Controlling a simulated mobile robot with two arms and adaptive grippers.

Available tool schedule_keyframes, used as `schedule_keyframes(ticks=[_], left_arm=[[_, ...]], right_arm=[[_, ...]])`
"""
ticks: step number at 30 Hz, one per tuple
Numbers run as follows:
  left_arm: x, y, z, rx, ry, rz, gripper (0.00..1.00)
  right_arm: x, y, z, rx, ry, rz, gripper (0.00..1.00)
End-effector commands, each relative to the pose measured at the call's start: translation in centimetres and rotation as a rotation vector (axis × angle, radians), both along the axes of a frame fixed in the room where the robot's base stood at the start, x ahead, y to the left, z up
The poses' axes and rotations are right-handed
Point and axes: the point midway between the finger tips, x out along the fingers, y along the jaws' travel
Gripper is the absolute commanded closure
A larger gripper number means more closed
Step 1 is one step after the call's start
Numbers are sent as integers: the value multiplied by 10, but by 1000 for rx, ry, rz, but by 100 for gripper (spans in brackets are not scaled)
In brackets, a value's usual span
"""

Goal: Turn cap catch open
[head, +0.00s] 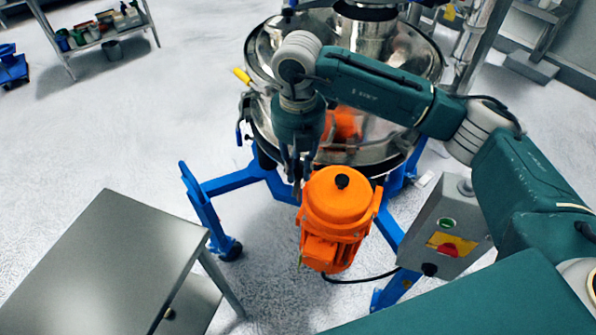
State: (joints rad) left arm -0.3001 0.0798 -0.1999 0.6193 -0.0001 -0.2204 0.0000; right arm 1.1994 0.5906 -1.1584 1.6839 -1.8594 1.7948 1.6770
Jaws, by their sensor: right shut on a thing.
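The powder sifter (394,150) is a round, shiny steel vessel at the top middle. My right gripper (296,183) points down at its near left side, just above and left of the orange motor (338,205). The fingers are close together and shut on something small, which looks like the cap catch. The fingers and wrist hide most of it, so I cannot tell how far it is turned. A yellow-handled part (242,76) sticks out at the sifter's left side, apart from the gripper. My left gripper is out of view.
A blue wheeled frame (240,183) carries the sifter. A grey control box (447,230) with a red button stands at the right. A steel table (105,260) is at the lower left. A shelf (100,35) stands far left.

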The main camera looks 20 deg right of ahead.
Motion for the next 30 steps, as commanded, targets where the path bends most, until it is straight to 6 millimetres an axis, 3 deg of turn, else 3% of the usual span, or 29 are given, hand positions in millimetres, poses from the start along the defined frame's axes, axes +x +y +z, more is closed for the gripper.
schedule_keyframes(ticks=[11,26,27,30], left_arm=[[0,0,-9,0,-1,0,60],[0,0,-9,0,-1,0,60],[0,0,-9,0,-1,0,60],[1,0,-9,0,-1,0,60]], right_arm=[[3,0,3,3,-9,-149,100],[3,0,4,3,-9,-168,100],[3,0,4,2,-10,-168,78],[2,0,3,3,-8,-167,61]])
